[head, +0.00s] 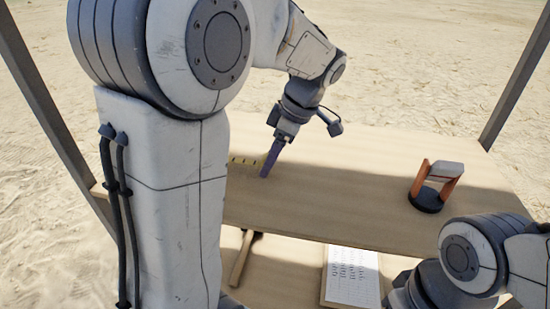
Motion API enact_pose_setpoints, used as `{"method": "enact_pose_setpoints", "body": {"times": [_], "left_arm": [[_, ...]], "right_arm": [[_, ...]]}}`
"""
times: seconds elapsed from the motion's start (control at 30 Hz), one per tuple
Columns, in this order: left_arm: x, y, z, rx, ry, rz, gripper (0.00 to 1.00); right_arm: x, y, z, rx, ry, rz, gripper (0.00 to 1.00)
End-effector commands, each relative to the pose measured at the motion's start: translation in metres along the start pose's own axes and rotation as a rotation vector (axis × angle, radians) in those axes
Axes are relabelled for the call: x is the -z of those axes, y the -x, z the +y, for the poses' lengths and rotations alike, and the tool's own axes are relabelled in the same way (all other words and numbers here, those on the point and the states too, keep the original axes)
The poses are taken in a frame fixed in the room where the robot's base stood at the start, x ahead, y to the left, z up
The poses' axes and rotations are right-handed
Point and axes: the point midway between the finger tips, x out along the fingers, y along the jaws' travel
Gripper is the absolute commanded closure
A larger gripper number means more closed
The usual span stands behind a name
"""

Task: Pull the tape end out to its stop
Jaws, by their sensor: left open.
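A yellow tape strip (245,160) with dark marks shows on the wooden table (330,185), just right of my left arm. Its left part and any case it comes from are hidden behind my arm. My left gripper (266,174) points down at the right end of the strip, with its purple fingers seen nearly edge-on. The gripper is open; I cannot tell whether the strip lies between the fingers or only beside them. My right arm shows at the bottom right, but its gripper is out of the picture.
A small stand with orange posts and a grey block (446,171) on a dark round base is at the table's right. Below the front edge are a sheet of printed paper (352,278) and a wooden-handled tool (241,260). The table between gripper and stand is clear.

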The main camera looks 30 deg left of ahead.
Motion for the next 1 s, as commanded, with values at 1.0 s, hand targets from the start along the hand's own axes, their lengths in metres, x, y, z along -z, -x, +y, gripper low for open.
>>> {"method": "enact_pose_setpoints", "body": {"times": [1.0], "left_arm": [[0.001,0.105,0.003,0.002,0.002,0.001,0.32]], "right_arm": [[0.001,0.016,-0.001,0.0,0.0,0.0,0.5]]}}
